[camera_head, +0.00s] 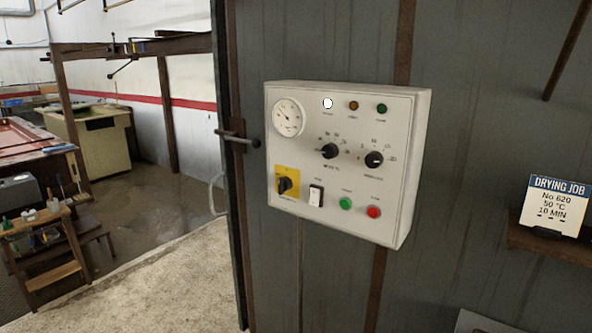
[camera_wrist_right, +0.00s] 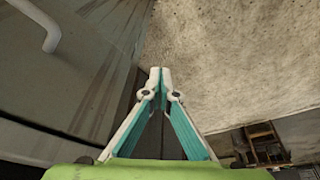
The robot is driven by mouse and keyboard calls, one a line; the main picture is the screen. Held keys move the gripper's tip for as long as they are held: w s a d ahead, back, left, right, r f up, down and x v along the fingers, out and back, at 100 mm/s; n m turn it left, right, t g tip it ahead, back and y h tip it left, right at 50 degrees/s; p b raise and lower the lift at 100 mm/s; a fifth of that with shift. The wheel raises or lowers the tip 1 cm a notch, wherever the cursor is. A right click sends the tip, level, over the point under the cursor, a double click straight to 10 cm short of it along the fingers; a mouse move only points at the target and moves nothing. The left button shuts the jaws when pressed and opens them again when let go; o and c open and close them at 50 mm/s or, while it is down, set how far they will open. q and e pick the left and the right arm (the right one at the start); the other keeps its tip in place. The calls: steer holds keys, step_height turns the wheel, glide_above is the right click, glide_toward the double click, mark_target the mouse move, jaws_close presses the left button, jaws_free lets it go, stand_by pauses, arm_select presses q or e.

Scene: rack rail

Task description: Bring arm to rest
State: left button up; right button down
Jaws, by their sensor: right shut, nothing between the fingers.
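My right gripper (camera_wrist_right: 159,72) shows in the right wrist view, with its white and teal fingers meeting at the tips. It is shut with nothing between the fingers. It points down past a grey metal panel toward the rough concrete floor (camera_wrist_right: 228,60). Neither gripper shows in the head view. The head view faces a white control box (camera_head: 325,232) on a grey metal wall, with a gauge, lamps, two black dials, a yellow-backed rotary switch, a white rocker, and green and red buttons.
A "DRYING JOB" card (camera_head: 553,206) reading No 620, 50 °C, 10 MIN stands on a small shelf (camera_head: 540,246) at the right. A door latch (camera_head: 240,139) is left of the box.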

steer(key=s+f+g, duration=0.1)
steer(key=s+f, duration=0.1)
steer(key=f, duration=1)
steer(key=s+f, duration=0.2)
steer(key=f, duration=1)
steer(key=s+d+f+g, duration=0.1)
steer(key=s+d+f, duration=0.2)
steer(key=s+f, duration=1)
steer(key=s, duration=0.3)
steer(key=shift+f, duration=0.4)
steer(key=shift+d, duration=0.1)
